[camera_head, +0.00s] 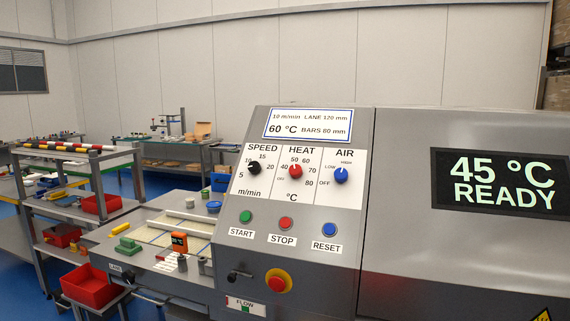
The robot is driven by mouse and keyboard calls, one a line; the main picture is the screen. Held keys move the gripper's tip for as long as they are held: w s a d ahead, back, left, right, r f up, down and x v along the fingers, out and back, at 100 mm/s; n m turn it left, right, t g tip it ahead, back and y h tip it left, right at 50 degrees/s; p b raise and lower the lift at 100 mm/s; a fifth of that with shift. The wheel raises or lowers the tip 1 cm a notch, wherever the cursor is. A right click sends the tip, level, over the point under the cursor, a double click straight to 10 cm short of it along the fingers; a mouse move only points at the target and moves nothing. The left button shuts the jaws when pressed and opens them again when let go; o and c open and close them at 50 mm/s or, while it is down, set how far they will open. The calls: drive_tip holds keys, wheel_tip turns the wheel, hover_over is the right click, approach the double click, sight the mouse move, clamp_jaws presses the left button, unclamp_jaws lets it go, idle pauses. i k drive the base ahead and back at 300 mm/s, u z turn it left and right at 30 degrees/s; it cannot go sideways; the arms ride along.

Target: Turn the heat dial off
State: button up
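The heat dial (295,171) is a red knob on the grey control panel (240,205), under the label HEAT. Its scale runs from OFF at lower left through 40, 50, 60 and 70 to 80 at lower right. Its small light mark seems to point upward, near 50, but is too small to read surely. The black speed dial (254,168) is to its left and the blue air dial (341,175) to its right. The display (500,183) reads 45 °C READY. My gripper is not in view.
Below the dials are a green start button (246,216), red stop button (286,223) and blue reset button (329,229). A red emergency knob (278,281) juts out lower down. A workbench (130,228) with small parts and a red bin (90,286) stand left.

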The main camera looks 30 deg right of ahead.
sight(294, 170)
drive_tip(key=z, duration=0.4)
drive_tip(key=i, duration=0.85)
drive_tip(key=z, duration=0.7)
